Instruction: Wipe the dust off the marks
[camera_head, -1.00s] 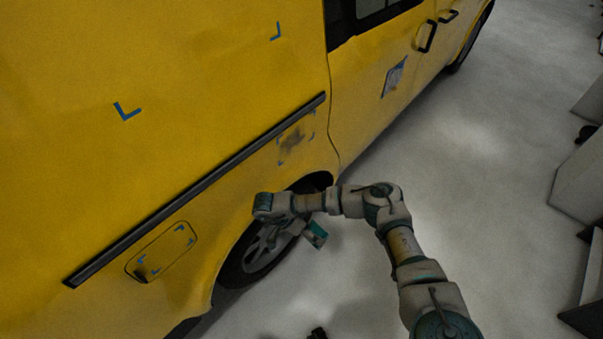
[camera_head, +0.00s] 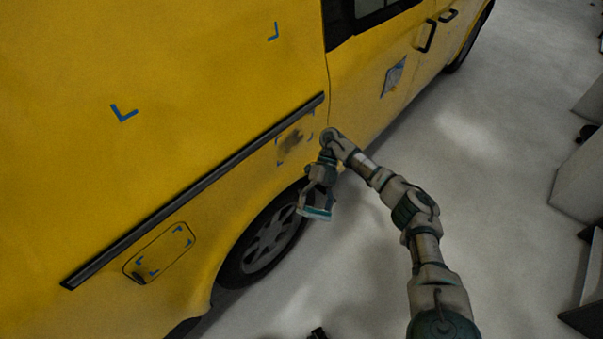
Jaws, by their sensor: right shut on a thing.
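A yellow van (camera_head: 220,60) fills the left and middle of the head view. A dark dust patch (camera_head: 293,140) lies on its side below the black trim strip, among faint blue corner marks. More blue corner marks (camera_head: 140,262) frame the fuel flap, and larger ones (camera_head: 124,113) sit higher on the panel. My right gripper (camera_head: 315,205) hangs in front of the rear wheel, just below the dust patch and apart from the van. It is shut on a small teal and grey thing (camera_head: 317,213), perhaps a wiping tool.
The rear wheel (camera_head: 266,243) and black trim strip (camera_head: 200,187) are close to my right arm. Grey floor (camera_head: 480,170) is open to the right, with pale boxes (camera_head: 580,170) at the edge.

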